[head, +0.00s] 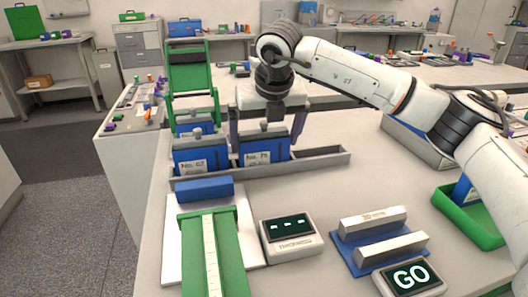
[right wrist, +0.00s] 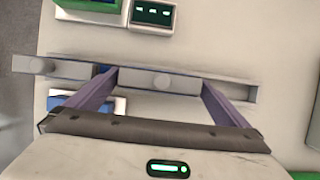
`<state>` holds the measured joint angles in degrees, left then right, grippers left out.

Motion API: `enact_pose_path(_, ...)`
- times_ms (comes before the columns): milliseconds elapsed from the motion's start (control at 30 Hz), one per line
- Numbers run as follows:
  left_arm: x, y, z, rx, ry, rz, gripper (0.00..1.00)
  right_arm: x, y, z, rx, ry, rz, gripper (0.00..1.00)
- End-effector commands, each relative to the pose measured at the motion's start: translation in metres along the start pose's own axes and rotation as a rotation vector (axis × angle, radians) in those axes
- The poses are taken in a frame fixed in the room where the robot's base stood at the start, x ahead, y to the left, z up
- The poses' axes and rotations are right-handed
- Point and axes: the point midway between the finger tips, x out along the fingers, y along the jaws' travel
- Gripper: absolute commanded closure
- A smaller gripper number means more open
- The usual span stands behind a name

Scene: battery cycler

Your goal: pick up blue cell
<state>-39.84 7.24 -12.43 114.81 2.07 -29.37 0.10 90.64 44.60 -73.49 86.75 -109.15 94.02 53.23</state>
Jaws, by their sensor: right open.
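Two blue cells with white number labels stand upright in a long grey rack (head: 325,160): a left cell (head: 201,156) and a right cell (head: 264,147). The label digits are too small to read surely. My right gripper (head: 268,128) is open above the right cell, with a finger to each side of its upper part. I cannot tell whether the fingers touch the cell. My left gripper is not in view.
More blue pieces (head: 192,112) and a green frame (head: 190,70) stand behind the rack. In front are a blue block (head: 204,190), a green fixture (head: 230,260), a display box (head: 290,236), a blue stand with metal bars (head: 345,250) and a GO box (head: 408,280). A green tray (head: 450,208) lies right.

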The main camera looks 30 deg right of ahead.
Motion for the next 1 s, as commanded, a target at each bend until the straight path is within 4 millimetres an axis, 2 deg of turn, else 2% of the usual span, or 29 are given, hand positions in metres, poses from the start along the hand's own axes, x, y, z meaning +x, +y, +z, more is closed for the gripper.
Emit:
enact_pose_path(133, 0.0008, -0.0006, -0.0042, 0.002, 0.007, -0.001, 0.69, 0.0137, 0.0001, 0.0005, 0.000, -0.001, 0.000, 0.00)
enact_pose_path(367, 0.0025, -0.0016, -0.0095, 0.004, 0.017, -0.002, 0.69, 0.0155, 0.0005, 0.0007, 0.000, -0.002, 0.001, 0.00)
enact_pose_path(700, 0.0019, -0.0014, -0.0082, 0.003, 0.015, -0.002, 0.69, 0.0129, 0.0009, 0.0025, 0.001, -0.007, 0.003, 0.51)
enact_pose_path(1000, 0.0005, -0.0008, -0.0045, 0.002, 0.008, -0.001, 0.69, 0.0067, 0.0011, 0.0054, 0.001, -0.009, 0.004, 0.51)
